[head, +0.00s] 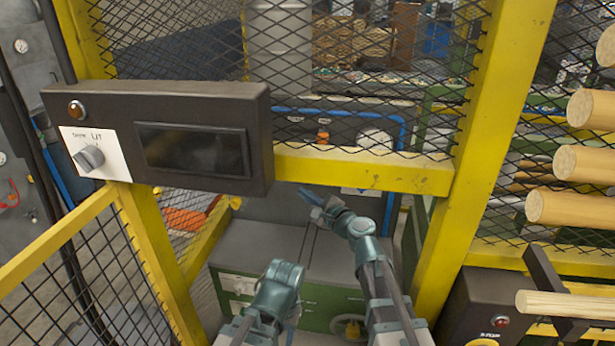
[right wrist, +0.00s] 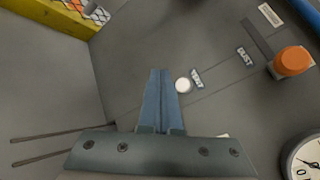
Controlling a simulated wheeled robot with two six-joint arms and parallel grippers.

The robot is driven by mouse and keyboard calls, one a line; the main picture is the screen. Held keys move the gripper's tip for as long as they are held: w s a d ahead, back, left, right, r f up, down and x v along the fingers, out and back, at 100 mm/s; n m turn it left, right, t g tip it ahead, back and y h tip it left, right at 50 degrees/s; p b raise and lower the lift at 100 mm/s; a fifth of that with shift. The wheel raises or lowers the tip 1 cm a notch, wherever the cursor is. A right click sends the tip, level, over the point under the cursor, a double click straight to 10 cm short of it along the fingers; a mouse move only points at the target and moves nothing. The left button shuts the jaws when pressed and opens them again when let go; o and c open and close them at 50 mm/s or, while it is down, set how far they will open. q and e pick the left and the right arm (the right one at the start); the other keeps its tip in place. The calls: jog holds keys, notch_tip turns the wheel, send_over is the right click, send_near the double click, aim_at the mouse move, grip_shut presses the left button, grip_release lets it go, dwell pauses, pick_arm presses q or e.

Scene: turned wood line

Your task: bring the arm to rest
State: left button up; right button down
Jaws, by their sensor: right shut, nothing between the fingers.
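My right gripper (head: 308,194) is in the middle of the head view, in front of a grey machine panel behind the yellow frame. In the right wrist view its blue fingers (right wrist: 159,72) are together with nothing between them. A round white button (right wrist: 183,85) shows just right of the fingertips; whether they touch it I cannot tell. My left arm shows at the lower middle of the head view, but its gripper is not visible.
The grey panel carries an orange knob (right wrist: 293,61) and a dial gauge (right wrist: 303,160). A yellow rail (head: 365,170) with mesh crosses above my right gripper. A dark control box (head: 205,135) hangs at left. Wooden rods (head: 570,207) stick out at right.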

jog(key=s+d+f+n+g+h, duration=0.2)
jog(key=s+f+n+g, duration=0.6)
jog(key=s+f+n, duration=0.4)
jog(key=s+d+f+n+g+h, duration=0.5)
jog(key=s+d+f+n+h, duration=0.25)
jog(key=s+d, duration=0.55)
jog(key=s+a+f+n+g+h+b, duration=0.1)
jog(key=s+a+f+n+b, duration=0.2)
jog(key=a, duration=0.6)
jog(key=shift+s+a+f+n, duration=0.35)
jog(key=shift+s+a, duration=0.05)
jog(key=shift+s, duration=0.4)
